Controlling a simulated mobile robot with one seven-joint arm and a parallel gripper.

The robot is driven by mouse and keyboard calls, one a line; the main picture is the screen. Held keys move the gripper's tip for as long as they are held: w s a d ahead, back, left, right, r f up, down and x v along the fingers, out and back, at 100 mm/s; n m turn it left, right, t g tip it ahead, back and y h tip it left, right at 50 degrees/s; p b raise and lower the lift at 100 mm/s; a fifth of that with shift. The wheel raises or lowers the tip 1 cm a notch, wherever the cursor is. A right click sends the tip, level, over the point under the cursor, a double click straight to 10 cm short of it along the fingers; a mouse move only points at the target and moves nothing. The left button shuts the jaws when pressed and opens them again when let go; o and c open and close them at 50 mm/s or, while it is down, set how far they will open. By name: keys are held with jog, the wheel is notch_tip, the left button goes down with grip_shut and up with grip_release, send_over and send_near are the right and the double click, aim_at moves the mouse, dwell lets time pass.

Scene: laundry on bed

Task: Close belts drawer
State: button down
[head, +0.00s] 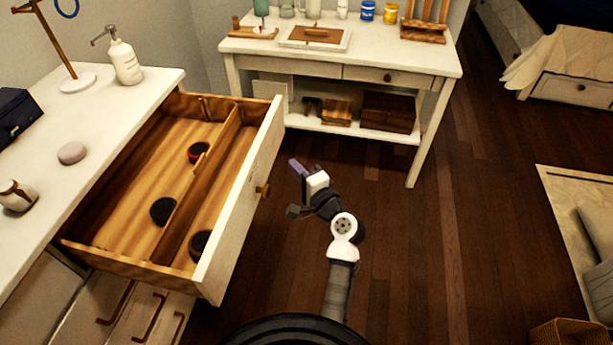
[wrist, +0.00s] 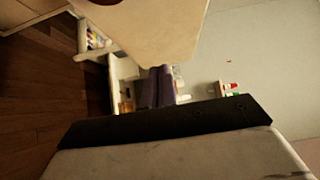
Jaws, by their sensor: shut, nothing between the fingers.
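The open drawer (head: 240,205) juts out of the white dresser at the left of the head view. Its inside is wooden with a divider, and several dark rolled items, probably belts (head: 162,211), lie in it. A small round wooden knob (head: 263,190) is on its white front. My gripper (head: 295,166) is just right of the drawer front, apart from it in the picture, with purple fingers shut and empty. The shut fingers (wrist: 157,87) also show in the wrist view, near a pale panel (wrist: 155,30) that looks like the drawer front.
The dresser top (head: 110,120) holds a soap bottle (head: 124,58), a stand and small items. More drawers with curved handles (head: 150,318) are below. A white table (head: 345,62) with jars stands behind. Dark wooden floor (head: 430,250) is clear to the right of my arm.

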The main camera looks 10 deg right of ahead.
aim_at(269, 152)
jog(key=shift+w+a+p, duration=0.25)
jog(key=shift+w+a, duration=0.25)
jog(key=shift+a, duration=0.3)
jog(key=shift+w+a+p, duration=0.2)
jog(key=shift+w+a, duration=0.35)
jog(key=shift+a, duration=0.25)
jog(key=shift+w+a+p, duration=0.25)
jog(key=shift+w+a, duration=0.25)
jog(key=shift+a, duration=0.3)
